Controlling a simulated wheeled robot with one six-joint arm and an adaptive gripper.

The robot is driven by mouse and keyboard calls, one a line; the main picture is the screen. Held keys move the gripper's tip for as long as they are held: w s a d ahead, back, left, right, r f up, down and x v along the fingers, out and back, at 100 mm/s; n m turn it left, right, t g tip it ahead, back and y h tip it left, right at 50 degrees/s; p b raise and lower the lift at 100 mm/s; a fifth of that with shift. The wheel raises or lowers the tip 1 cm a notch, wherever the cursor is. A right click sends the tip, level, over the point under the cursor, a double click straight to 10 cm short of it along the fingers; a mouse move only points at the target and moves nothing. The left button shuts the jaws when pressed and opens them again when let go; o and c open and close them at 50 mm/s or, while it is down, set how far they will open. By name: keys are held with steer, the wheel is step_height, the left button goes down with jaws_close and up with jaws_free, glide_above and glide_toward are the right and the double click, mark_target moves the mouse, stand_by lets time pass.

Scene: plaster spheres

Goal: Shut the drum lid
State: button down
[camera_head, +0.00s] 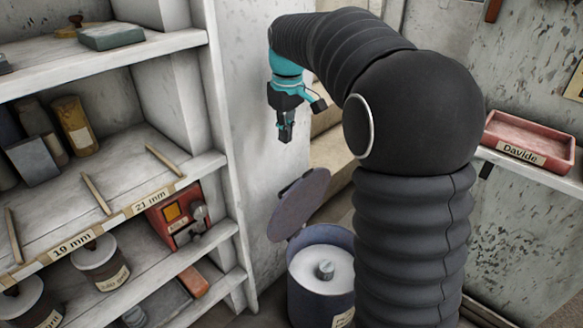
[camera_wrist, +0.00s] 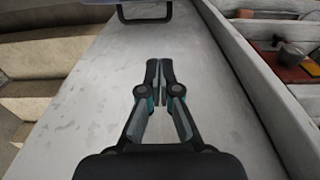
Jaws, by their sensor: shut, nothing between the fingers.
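The drum (camera_head: 318,306) is a dark blue-grey bin on the floor, partly hidden by my arm. Its round lid (camera_head: 302,203) stands tilted up at the drum's back left side, so the mouth is open. White material with a grey knob-like piece (camera_head: 325,269) shows inside. My gripper (camera_head: 286,138) hangs above the lid, apart from it, with its fingers shut and empty. In the wrist view the closed fingers (camera_wrist: 165,65) point toward a dark handle-like bar (camera_wrist: 144,17) at the top edge, which seems to belong to the lid.
A white shelf unit (camera_head: 232,205) with jars and boxes stands on the left. A red box with a dial (camera_head: 182,222) sits on a lower shelf near the lid. On the right, a red tray labelled Davide (camera_head: 528,140) rests on a ledge. A pale wall stands behind my gripper.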

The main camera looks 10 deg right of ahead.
steer(key=w, duration=0.1)
glide_above(294, 199)
steer(key=w+a, duration=0.2)
steer(key=w, duration=0.4)
step_height(294, 199, down, 10)
steer(key=shift+s+d+f+b, duration=0.1)
steer(key=shift+s+f+b, duration=0.05)
steer(key=shift+b, duration=0.25)
steer(key=shift+s+d+f, duration=0.35)
steer(key=shift+s+d, duration=0.25)
steer(key=shift+s, duration=0.15)
steer(key=shift+s+d+f, duration=0.3)
steer(key=shift+s+d, duration=0.25)
steer(key=shift+s, duration=0.2)
